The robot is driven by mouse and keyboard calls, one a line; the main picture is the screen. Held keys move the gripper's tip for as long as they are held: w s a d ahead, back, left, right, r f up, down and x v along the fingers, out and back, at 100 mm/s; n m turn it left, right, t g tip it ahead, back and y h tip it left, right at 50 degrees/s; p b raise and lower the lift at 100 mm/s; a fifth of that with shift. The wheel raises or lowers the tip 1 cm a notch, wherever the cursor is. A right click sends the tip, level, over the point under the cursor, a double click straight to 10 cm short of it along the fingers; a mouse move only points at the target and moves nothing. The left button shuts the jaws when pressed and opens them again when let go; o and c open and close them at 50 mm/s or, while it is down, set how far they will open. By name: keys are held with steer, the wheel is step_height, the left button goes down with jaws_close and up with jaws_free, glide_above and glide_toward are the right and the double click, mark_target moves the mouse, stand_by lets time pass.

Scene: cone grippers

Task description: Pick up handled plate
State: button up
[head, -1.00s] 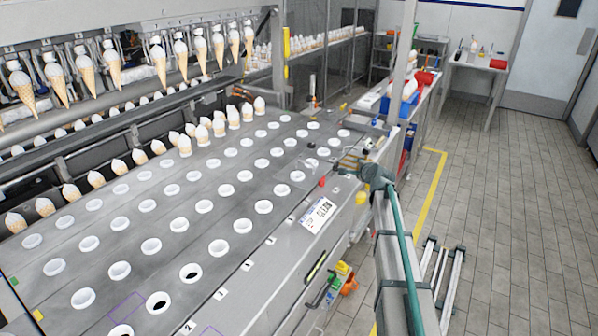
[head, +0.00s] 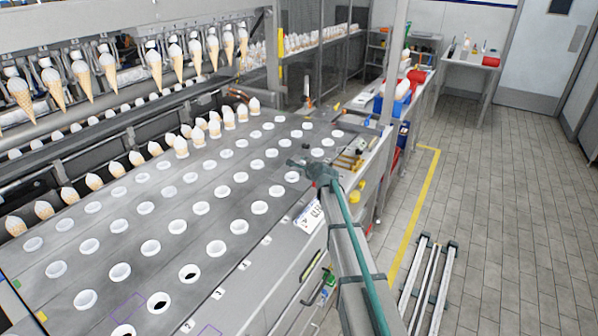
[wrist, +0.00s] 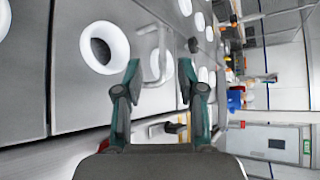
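The handled plate shows in the wrist view as a pale, thin bent handle (wrist: 162,48) above the grey slats. Its flat part is hard to make out, and in the head view I cannot pick it out near my gripper. My gripper (wrist: 158,68) is open, with its two teal and dark fingers apart and the handle seen between and just beyond their tips. I cannot tell whether either finger touches it. In the head view my gripper (head: 299,163) is low over the right part of the slatted surface.
The slatted metal surface (head: 140,290) has rows of white-rimmed holes. Several cones (head: 215,125) stand at its back edge, and others hang above at left. Yellowish tools (head: 347,163) lie right of my gripper. The tiled floor (head: 490,200) is open at right.

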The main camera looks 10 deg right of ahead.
mark_target(300, 163)
steer(key=p+x, duration=0.2)
steer(key=x, duration=0.2)
steer(key=shift+w+d+r, duration=0.1)
steer(key=shift+w+d, duration=0.05)
steer(key=shift+w, duration=0.35)
jaws_close()
